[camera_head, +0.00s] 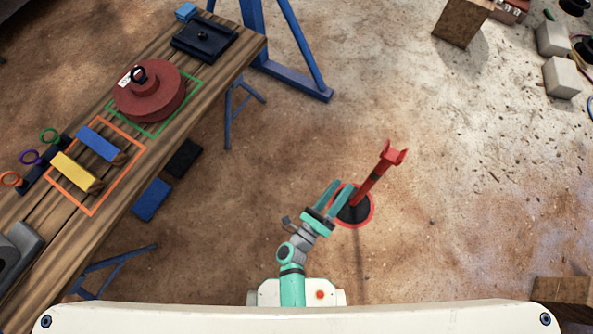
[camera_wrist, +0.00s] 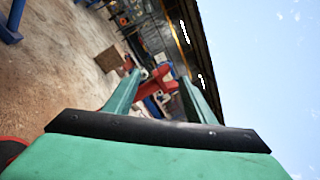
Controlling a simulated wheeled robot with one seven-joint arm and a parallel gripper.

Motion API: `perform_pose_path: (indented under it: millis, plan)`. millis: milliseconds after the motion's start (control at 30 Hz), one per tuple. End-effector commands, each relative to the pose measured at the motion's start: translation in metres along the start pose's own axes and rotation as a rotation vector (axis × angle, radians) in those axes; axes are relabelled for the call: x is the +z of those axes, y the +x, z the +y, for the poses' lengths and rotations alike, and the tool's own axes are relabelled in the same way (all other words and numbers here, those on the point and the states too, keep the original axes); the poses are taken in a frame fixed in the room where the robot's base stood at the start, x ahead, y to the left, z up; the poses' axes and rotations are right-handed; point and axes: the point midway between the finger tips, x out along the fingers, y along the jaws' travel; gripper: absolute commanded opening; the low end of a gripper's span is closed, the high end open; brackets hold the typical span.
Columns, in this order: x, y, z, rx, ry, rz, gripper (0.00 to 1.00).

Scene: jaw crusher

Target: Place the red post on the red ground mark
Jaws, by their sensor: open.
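The red post (camera_head: 375,177), with a forked top, stands on a dark round base (camera_head: 352,212). The red ground mark (camera_head: 371,214) shows as a red ring around this base, and the base appears to lie within it. My gripper (camera_head: 341,190) is open, with its teal fingers just left of the post in the head view. In the wrist view, a red part of the post (camera_wrist: 156,76) shows beyond and between the open fingers (camera_wrist: 157,85). The fingers' exact gap from the post cannot be told.
A wooden workbench (camera_head: 215,80) runs along the left, holding a dark red round weight (camera_head: 150,100), a blue block (camera_head: 98,143) and a yellow block (camera_head: 73,171). Grey blocks (camera_head: 562,77) and a brown box (camera_head: 460,22) stand at the upper right. The floor around the mark is clear.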

Motion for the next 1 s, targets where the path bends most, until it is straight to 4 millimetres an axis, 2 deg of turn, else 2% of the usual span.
perform_pose_path:
  millis: [33,300,600,800,1000]
  plan:
    - [0.008,-0.016,-0.012,0.03,-0.114,-0.05,0.5]
    - [0.062,-0.091,-0.065,0.128,-0.82,-0.365,0.5]
    - [0.104,-0.161,-0.122,0.117,-1.623,-0.724,0.5]
    - [0.114,-0.182,-0.149,0.075,-1.979,-0.887,0.5]
    - [0.116,-0.186,-0.157,0.057,-2.088,-0.936,0.5]
